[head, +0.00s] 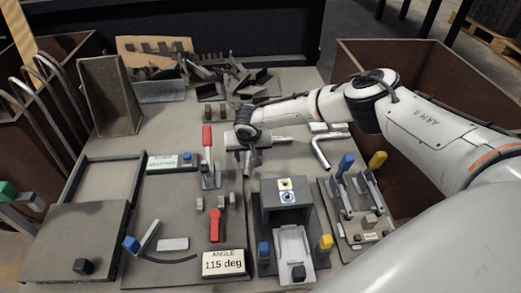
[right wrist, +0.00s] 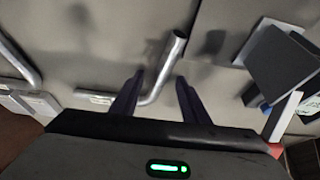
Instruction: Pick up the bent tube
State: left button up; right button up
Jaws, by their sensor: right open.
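A silver bent tube (right wrist: 165,62) lies on the bench between the two dark fingers of my right gripper (right wrist: 155,100) in the right wrist view. The fingers are apart, one on each side of the tube near its bend. In the head view my right gripper (head: 249,156) points down over the middle of the bench, and part of this tube (head: 282,139) shows to its right. The wrist hides the rest. Another bent tube (head: 320,149) lies farther right, clear of the gripper; it also shows at the upper left of the wrist view (right wrist: 20,66). I do not see my left gripper.
A red-handled clamp (head: 208,150) stands left of my right gripper. A dark grey block fixture (head: 290,203) is in front, and a plate with blue and yellow levers (head: 350,190) is at right. Several metal scraps (head: 225,75) lie behind. A brown bin (head: 365,60) stands at the right.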

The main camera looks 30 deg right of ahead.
grip_shut()
dwell(0.3)
